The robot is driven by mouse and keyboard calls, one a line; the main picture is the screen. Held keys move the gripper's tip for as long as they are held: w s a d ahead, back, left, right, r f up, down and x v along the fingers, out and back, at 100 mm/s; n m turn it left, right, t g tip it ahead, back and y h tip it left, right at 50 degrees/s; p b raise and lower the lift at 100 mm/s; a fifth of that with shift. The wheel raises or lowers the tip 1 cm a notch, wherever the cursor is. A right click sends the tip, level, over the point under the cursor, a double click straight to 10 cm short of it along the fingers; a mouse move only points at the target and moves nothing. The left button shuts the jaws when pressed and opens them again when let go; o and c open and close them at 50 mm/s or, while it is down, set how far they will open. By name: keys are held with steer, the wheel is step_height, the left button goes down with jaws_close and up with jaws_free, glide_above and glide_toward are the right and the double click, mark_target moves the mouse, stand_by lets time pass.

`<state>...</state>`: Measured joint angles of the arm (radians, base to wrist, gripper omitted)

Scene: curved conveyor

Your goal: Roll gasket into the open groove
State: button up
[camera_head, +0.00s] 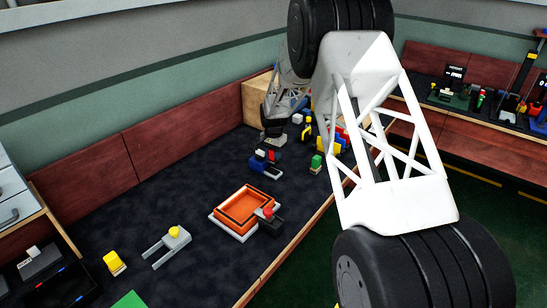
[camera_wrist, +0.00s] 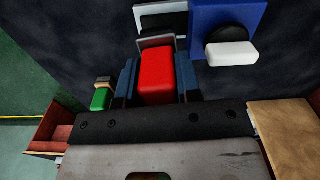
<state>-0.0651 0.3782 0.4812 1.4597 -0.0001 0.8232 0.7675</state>
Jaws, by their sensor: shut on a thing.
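My gripper (camera_wrist: 157,68) is shut on a red block (camera_wrist: 158,78), which sits between its two blue fingers in the wrist view. A grey metal bracket (camera_wrist: 160,20) lies just beyond the red block, and a blue part (camera_wrist: 225,14) with a black disc and a white block is beside it. An orange square frame (camera_head: 229,219) on a white base lies nearer. I cannot tell gasket and groove apart in it.
A dark stand with a red top (camera_head: 270,220) stands at the frame's right side. A grey fork-shaped part with a yellow knob (camera_head: 165,246) and a yellow block (camera_head: 114,262) lie to the left. Several coloured parts stand right of my gripper.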

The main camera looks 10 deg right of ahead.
steer(key=shift+r, duration=1.6)
steer(key=shift+d, duration=0.1)
steer(key=d+f+n, duration=0.4)
steer(key=d, duration=0.1)
steer(key=shift+s+d+f+n, duration=0.25)
steer(key=shift+s+d+n, duration=0.05)
steer(key=shift+s+d, duration=0.05)
steer(key=s+a+r, duration=0.4)
steer(key=s+a, duration=0.1)
steer(key=a, duration=0.4)
steer(key=s+a+r, duration=0.4)
steer(key=s+a, duration=0.1)
steer(key=a, duration=0.4)
steer(key=shift+s, duration=0.4)
steer(key=shift+a, duration=0.1)
